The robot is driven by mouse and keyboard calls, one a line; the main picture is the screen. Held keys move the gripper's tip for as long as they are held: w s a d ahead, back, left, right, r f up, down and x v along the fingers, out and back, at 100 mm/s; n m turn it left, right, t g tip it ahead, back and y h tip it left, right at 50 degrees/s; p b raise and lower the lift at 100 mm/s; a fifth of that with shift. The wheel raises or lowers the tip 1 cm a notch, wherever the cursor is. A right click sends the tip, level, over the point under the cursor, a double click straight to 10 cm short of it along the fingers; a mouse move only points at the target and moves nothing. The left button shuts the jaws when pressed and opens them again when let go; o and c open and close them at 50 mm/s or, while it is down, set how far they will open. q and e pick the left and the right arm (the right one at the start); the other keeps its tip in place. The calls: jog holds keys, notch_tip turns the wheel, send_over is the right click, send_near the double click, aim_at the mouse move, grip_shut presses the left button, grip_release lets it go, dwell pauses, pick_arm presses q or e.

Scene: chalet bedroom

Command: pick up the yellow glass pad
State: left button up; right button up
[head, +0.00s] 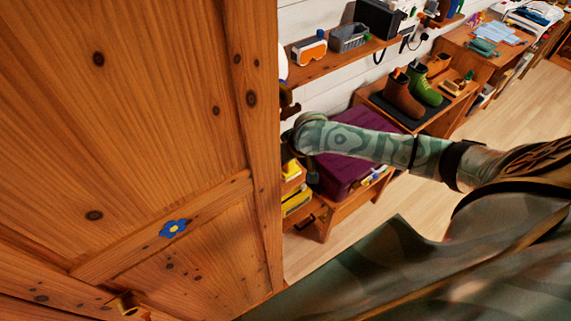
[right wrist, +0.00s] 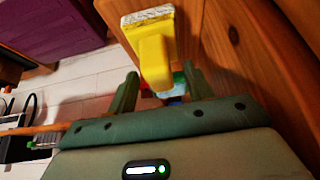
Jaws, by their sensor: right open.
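The yellow glass pad (right wrist: 154,57) shows in the right wrist view, with a yellow handle and a pale, rough whitish head at the top of the picture. My right gripper (right wrist: 160,72) is open, with one green finger on each side of the handle's lower end. I cannot tell whether either finger touches it. In the head view my right arm reaches in from the right, and its hand is largely hidden at the edge of the wooden door. The pad cannot be made out in the head view. My left gripper is not in view.
A large wooden door (head: 150,100) with a blue flower fills the left of the head view. A purple box (head: 345,170) lies behind my arm. Boots (head: 404,95) stand on a low bench. A wooden panel (right wrist: 238,60) is close on the right wrist view's right side.

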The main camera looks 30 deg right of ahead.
jog(key=shift+w+f, duration=0.1)
jog(key=shift+f, duration=0.1)
jog(key=shift+r, duration=0.1)
grip_shut()
jog(key=shift+r, duration=0.6)
notch_tip(320, 180, up, 3)
jog(key=shift+f, duration=0.2)
jog(key=s+d+b, duration=0.1)
jog(key=s+b, duration=0.1)
jog(key=s, duration=1.6)
jog(key=shift+s+d+f, duration=0.15)
